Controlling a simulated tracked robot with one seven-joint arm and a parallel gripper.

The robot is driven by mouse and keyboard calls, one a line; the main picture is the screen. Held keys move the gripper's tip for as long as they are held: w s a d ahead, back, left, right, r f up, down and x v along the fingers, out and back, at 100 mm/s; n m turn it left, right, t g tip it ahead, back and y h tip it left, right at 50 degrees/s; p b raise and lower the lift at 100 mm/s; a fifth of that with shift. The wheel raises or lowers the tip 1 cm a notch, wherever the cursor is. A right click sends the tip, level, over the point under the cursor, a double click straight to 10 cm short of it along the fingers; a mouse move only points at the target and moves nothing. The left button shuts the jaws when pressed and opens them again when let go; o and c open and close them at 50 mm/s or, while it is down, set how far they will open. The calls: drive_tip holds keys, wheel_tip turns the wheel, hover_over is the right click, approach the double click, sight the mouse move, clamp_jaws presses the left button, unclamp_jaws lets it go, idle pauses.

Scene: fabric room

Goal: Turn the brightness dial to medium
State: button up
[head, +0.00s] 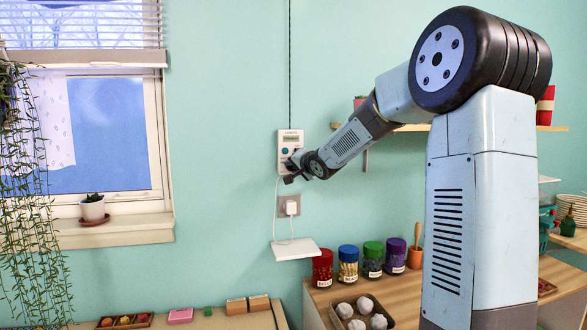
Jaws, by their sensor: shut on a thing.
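A small white control box (283,138) with a dark display hangs on the green wall, left of my arm. A round blue-green dial (285,151) shows on its face below the display. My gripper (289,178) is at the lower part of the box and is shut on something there. The arm hides what lies between the fingers, so I cannot tell which part it grips. The dial's setting and any marks are too small to read.
Below the box are a wall socket with a plug (291,207) and a small white shelf (295,249). Several lidded jars, such as a red one (322,267), stand on the wooden counter. A potted plant (93,208) sits on the windowsill. The wall left of the box is clear.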

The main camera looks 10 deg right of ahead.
drive_tip(key=shift+f, duration=0.1)
drive_tip(key=shift+a+n+h, duration=0.1)
drive_tip(key=shift+n+h, duration=0.9)
drive_tip(key=shift+n, duration=0.7)
drive_tip(key=shift+a+n+g+h, duration=0.1)
drive_tip(key=shift+n+g+h, duration=0.25)
drive_tip(key=shift+n, duration=0.25)
drive_tip(key=shift+a+n+h, duration=0.2)
drive_tip(key=shift+n+h, duration=0.95)
drive_tip(key=shift+n, duration=0.95)
drive_tip(key=n, duration=0.1)
drive_tip(key=n+h, duration=0.1)
drive_tip(key=n, duration=0.1)
drive_tip(key=n+t+h, duration=0.1)
drive_tip(key=shift+a+f+n, duration=0.15)
drive_tip(key=shift+a+n, duration=0.1)
drive_tip(key=shift+n, duration=0.05)
drive_tip(key=n, duration=0.2)
drive_tip(key=n+t+h, duration=0.1)
drive_tip(key=n, duration=0.1)
drive_tip(key=shift+f+n+h, duration=0.15)
drive_tip(key=shift+n+h, duration=0.15)
drive_tip(key=shift+a+t, duration=0.1)
drive_tip(key=shift+t, duration=0.15)
